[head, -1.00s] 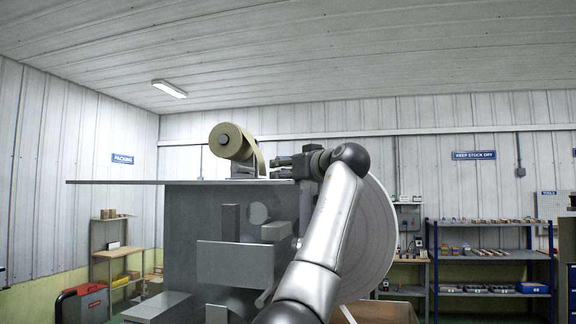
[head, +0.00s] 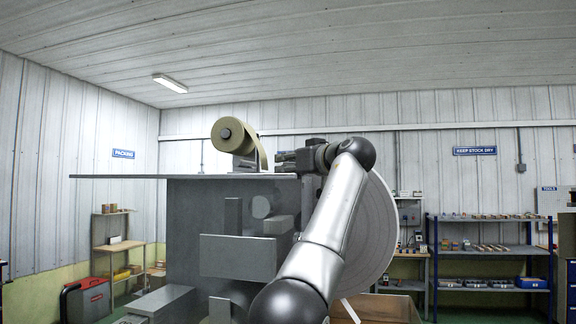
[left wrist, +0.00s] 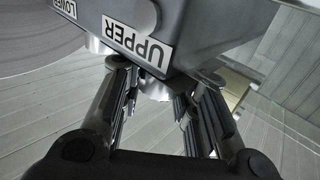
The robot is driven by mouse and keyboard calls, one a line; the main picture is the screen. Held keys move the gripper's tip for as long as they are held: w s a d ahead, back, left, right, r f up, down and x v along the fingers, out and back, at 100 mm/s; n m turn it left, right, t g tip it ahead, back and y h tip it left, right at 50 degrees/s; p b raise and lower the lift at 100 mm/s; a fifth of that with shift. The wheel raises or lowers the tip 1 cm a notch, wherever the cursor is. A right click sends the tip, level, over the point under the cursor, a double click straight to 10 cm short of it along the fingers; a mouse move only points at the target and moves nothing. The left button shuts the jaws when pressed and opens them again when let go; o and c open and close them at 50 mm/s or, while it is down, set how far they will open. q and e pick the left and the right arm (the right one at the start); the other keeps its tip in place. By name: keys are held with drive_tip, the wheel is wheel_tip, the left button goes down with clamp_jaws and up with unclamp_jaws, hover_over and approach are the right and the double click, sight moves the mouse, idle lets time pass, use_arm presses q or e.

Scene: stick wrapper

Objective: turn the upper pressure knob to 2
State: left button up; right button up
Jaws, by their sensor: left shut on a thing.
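In the left wrist view the dial housing (left wrist: 205,30) carries an "UPPER" label (left wrist: 137,44). A silver upper pressure knob (left wrist: 156,90) shows just under that label, between the fingers. My left gripper (left wrist: 160,98) is shut on this knob, one finger pair on each side. In the head view my left gripper (head: 291,159) points left, just above the right end of the machine's top plate (head: 130,177). The knob's scale and setting cannot be read. The "LOWER" label (left wrist: 68,8) is partly cut off. My right gripper is not in view.
A tan roll (head: 229,134) stands on the top plate left of the gripper. A large pale disc (head: 381,235) is behind my left arm. Shelves (head: 490,255) with small goods stand at the right, a wooden rack (head: 115,250) at the left.

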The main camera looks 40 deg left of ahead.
use_arm(q)
drive_tip(key=shift+r+n+g, duration=0.1)
drive_tip(key=shift+n+g, duration=0.3)
drive_tip(key=shift+g, duration=0.2)
drive_tip(key=o, duration=1)
drive_tip(key=shift+d, duration=0.2)
drive_tip(key=d, duration=0.4)
drive_tip(key=s+d, duration=0.1)
drive_tip(key=d, duration=0.3)
drive_tip(key=s+d, duration=0.1)
drive_tip(key=d, duration=0.3)
drive_tip(key=shift+w+a, duration=0.1)
